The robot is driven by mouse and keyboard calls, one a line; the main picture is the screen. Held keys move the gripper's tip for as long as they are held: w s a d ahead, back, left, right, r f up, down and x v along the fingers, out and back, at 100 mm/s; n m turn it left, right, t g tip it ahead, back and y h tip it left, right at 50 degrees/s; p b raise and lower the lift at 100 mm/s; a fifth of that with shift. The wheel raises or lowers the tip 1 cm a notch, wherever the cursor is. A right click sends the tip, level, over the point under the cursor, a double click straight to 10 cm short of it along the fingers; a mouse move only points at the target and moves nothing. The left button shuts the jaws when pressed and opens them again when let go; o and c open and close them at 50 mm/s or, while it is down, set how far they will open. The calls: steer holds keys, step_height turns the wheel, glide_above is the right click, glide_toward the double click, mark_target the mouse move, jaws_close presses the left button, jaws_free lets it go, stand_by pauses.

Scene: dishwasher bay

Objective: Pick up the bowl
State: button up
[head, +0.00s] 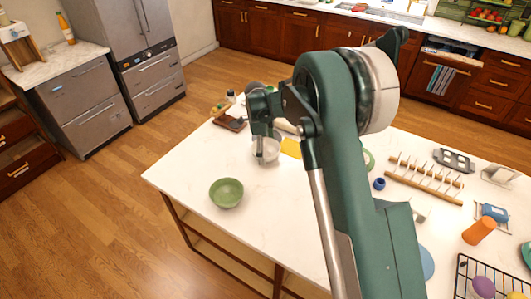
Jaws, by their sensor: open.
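A green bowl (226,193) stands upright on the white table (180,177), near its left front edge. It looks empty. My gripper (264,148) is open above the table, to the right of and behind the green bowl, and apart from it. A whitish, translucent bowl-like vessel (272,155) is right at my fingers, which partly hide it. I cannot tell whether they touch it. My arm hides part of the middle of the table.
A yellow piece (291,148) lies right of my gripper. Behind it are a dark board (231,123) and small items. A wooden peg rack (424,178), orange cylinder (479,231) and wire rack (486,280) are at right. The table around the green bowl is clear.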

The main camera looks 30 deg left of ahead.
steer(key=shift+f, duration=0.45)
steer(key=c, duration=1)
